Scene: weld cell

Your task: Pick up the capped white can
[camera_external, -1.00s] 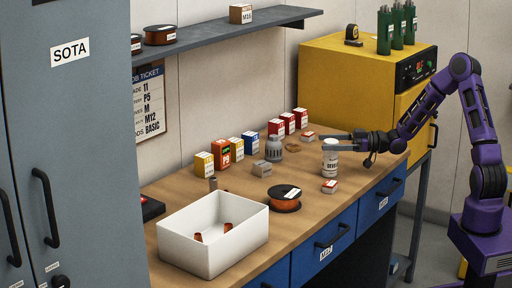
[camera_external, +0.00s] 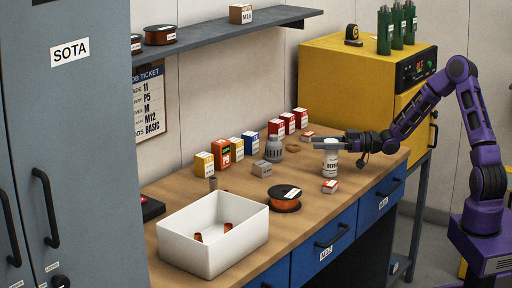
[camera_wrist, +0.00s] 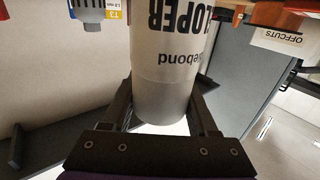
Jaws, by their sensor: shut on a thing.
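The capped white can (camera_external: 331,161) stands upright, or nearly so, toward the right end of the wooden bench, with dark lettering on its side. My gripper (camera_external: 332,145) reaches in from the right and is shut on the can near its top. In the wrist view the can (camera_wrist: 170,75) fills the middle, its lettering upside down, between the two dark fingers of my gripper (camera_wrist: 165,112). I cannot tell whether the can's base touches the bench.
A small red and white box (camera_external: 330,187) lies just in front of the can. Several small boxes line the wall. A yellow cabinet (camera_external: 340,75) stands behind.

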